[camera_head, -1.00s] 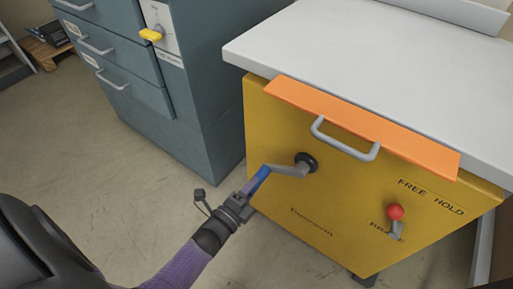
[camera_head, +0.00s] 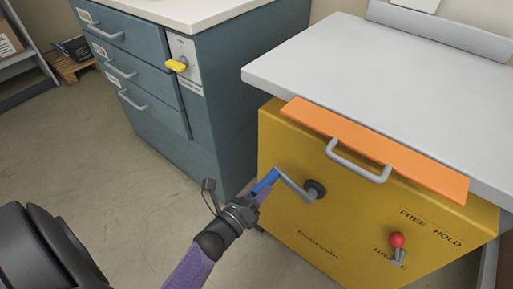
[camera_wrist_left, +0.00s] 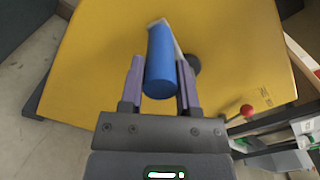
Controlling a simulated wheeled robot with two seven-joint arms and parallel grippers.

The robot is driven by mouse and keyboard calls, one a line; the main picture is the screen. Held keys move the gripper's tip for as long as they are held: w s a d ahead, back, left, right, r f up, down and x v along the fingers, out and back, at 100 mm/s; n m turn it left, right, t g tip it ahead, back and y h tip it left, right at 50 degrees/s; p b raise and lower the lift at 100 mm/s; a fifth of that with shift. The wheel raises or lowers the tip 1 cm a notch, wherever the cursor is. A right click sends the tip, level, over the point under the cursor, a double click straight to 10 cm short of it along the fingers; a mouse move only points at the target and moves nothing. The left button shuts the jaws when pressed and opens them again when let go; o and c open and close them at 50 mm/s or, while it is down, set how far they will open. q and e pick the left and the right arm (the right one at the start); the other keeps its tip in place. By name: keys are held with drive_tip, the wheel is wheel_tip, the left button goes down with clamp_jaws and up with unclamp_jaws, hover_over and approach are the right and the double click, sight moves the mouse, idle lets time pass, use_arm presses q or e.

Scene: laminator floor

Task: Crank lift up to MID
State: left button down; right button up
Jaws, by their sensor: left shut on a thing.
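A grey crank (camera_head: 293,185) with a blue handle sticks out from a dark hub on the yellow lift cabinet (camera_head: 290,235). The crank arm points up and to the left from the hub. My left gripper (camera_head: 258,192) is shut on the blue crank handle (camera_head: 266,181). In the left wrist view the blue handle (camera_wrist_left: 161,62) lies between the two fingers of my left gripper (camera_wrist_left: 160,82). A brake lever with a red knob (camera_head: 397,240) stands on the cabinet's right side below the words FREE HOLD. My right gripper is not in view.
An orange flap (camera_head: 380,150) and a grey handle (camera_head: 358,166) sit above the crank, under the grey tabletop (camera_head: 400,90). A blue-grey drawer cabinet (camera_head: 165,115) with a yellow switch (camera_head: 177,65) stands at the left. Bare floor lies at the lower left.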

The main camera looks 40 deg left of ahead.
use_arm(q)
drive_tip(key=shift+d+r+m, duration=0.4)
drive_tip(key=shift+r+m, duration=0.4)
drive_tip(key=shift+m, duration=0.2)
drive_tip(key=shift+c, duration=1.6)
unclamp_jaws()
drive_tip(key=shift+d, duration=0.1)
drive_tip(key=s+p, duration=0.2)
drive_tip(key=s, duration=0.8)
drive_tip(key=shift+a+p, duration=0.2)
drive_tip(key=shift+p, duration=0.2)
